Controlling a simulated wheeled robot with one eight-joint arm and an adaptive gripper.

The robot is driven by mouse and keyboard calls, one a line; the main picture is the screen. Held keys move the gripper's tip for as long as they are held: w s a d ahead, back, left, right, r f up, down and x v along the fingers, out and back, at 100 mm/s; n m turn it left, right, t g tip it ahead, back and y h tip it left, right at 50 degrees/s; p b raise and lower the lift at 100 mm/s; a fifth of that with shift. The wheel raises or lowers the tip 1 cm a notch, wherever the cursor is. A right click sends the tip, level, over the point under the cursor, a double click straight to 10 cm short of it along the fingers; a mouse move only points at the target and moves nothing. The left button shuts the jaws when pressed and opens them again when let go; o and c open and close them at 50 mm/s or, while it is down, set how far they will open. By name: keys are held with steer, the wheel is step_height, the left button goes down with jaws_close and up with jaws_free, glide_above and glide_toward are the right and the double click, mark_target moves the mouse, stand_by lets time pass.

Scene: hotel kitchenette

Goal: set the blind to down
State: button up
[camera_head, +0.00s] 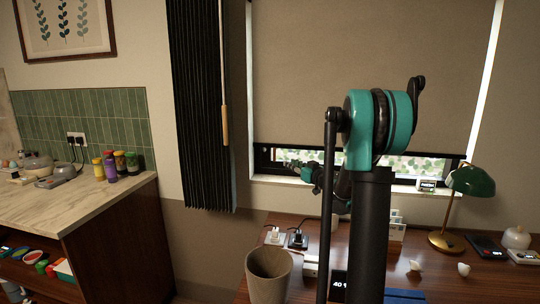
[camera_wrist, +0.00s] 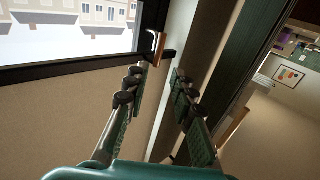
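The beige roller blind (camera_head: 300,70) covers most of the window. Its dark bottom bar (camera_head: 435,155) hangs a little above the sill, leaving a strip of glass uncovered. My gripper (camera_head: 310,172) is in front of that strip, near the blind's lower left part. In the wrist view, my gripper (camera_wrist: 160,72) is open, with nothing between its fingers. A small wooden-ended handle (camera_wrist: 156,42) shows just beyond the fingertips, beside a black bar; I cannot tell whether it belongs to the blind. A beige surface (camera_wrist: 60,115) fills the wrist view's lower left. My arm hides part of the blind.
A black pleated curtain (camera_head: 195,100) with a wooden-tipped wand (camera_head: 225,125) hangs left of the window. A counter (camera_head: 80,195) stands at left.

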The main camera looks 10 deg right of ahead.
steer(key=x, duration=1.7)
steer(key=shift+w, duration=0.2)
steer(key=shift+c, duration=0.5)
jaws_close()
